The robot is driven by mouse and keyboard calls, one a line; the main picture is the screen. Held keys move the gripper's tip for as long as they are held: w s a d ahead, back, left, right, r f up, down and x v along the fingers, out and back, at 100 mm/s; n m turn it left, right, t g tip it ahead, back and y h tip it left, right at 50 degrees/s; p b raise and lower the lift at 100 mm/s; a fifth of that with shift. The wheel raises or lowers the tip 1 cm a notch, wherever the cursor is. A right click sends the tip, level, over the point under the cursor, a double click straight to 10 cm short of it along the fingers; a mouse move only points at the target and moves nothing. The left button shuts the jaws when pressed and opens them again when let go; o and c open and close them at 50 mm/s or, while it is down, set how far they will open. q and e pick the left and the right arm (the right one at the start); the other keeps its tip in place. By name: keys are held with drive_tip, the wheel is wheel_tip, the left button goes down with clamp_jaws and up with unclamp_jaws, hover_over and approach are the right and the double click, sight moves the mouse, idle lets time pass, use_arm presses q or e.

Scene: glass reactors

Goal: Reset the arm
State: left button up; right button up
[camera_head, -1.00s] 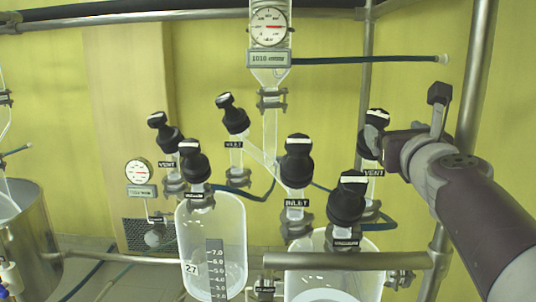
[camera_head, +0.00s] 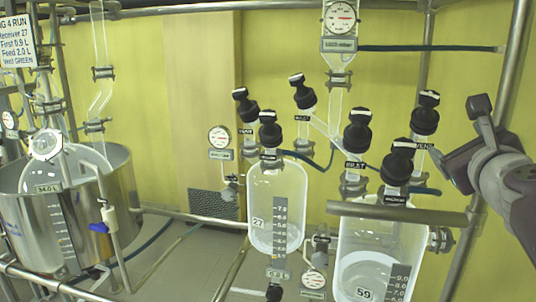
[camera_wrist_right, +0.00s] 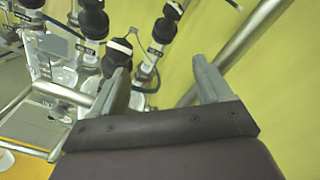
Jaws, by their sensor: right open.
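My right gripper (camera_head: 462,140) is at the right of the head view, its arm coming in from the right edge. It stands to the right of the black-capped vent valve (camera_head: 425,115) on the right reactor. My left gripper is not in view.
Two glass vessels, one marked 27 (camera_head: 285,190) and one marked 59 (camera_head: 350,240), hang under several black valves. A horizontal steel pipe (camera_head: 400,212) crosses before the right vessel. A gauge (camera_head: 340,17) is above. A steel pot (camera_head: 110,215) stands left. Yellow wall lies behind.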

drive_tip(key=s+a+f+n+g+y, duration=0.1)
drive_tip(key=a+f+n+g, duration=0.15)
drive_tip(key=f+n, duration=0.55)
drive_tip(key=s+a+f+n+g+y, duration=0.1)
drive_tip(key=a+f+n+g, duration=0.3)
drive_tip(key=f, duration=0.7)
drive_tip(key=s+f+n+g+y, duration=0.1)
drive_tip(key=f+n+g, duration=0.1)
drive_tip(key=f+n, duration=0.65)
drive_tip(key=s+a+f+n+g, duration=0.3)
drive_tip(key=s+f+n, duration=0.2)
drive_tip(key=s+f, duration=0.2)
drive_tip(key=s+a+f+n+g, duration=0.3)
drive_tip(key=s+f+n, duration=0.3)
drive_tip(key=f, duration=0.4)
drive_tip(key=shift+s+a+f+g+y, duration=0.3)
drive_tip(key=shift+s+g, duration=0.1)
drive_tip(key=shift+g, duration=0.25)
